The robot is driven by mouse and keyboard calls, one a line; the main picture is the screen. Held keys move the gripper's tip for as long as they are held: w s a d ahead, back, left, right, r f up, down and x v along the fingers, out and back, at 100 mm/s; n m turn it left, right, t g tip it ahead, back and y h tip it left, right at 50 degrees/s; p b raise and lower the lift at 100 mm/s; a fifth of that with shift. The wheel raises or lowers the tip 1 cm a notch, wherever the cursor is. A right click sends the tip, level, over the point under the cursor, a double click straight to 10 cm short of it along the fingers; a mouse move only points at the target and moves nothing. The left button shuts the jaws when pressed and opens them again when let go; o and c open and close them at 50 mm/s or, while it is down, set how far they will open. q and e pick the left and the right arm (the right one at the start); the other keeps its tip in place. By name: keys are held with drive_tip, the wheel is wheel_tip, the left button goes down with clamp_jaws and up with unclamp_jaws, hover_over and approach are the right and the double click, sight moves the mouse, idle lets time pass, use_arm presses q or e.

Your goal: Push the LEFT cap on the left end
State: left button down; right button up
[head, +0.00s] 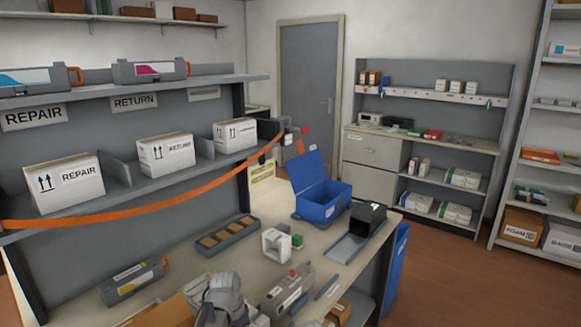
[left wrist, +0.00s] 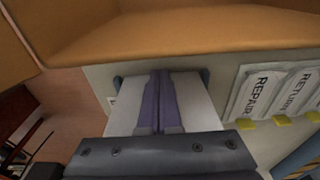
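A grey toner cartridge (head: 135,280) with an orange handle lies on the workbench at the left in the head view. A grey device with a red knob (head: 287,291) sits at the bench front; I cannot tell whether it is a cartridge. I cannot make out any end cap. My left gripper (left wrist: 161,80) shows in its wrist view with its two purple pads together and nothing visible between them. A cardboard-coloured surface fills the view above it. A grey part of my arm shows at the bottom of the head view. My right gripper is not seen there.
A divided tray (head: 226,236), a white holder (head: 276,246), an open blue case (head: 321,203) and a black bin (head: 368,218) stand on the bench. A cardboard box (head: 165,312) is at the front. Labels reading REPAIR (left wrist: 259,91) and RETURN (left wrist: 299,91) show in the wrist view.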

use_arm(q)
drive_tip(key=shift+w+d, duration=0.8)
drive_tip(key=shift+w, duration=0.2)
drive_tip(key=shift+w+d, duration=0.8)
drive_tip(key=shift+w, duration=0.25)
drive_tip(key=shift+w+d, duration=0.8)
drive_tip(key=shift+w, duration=0.2)
drive_tip(key=shift+w+d, duration=0.25)
drive_tip(key=shift+w, duration=0.1)
drive_tip(key=shift+s+a, duration=0.65)
drive_tip(key=shift+s, duration=0.15)
drive_tip(key=shift+s+a, duration=0.6)
drive_tip(key=shift+s, duration=0.2)
drive_tip(key=shift+r, duration=0.1)
wheel_tip(320, 180, up, 8)
drive_tip(key=p, duration=0.8)
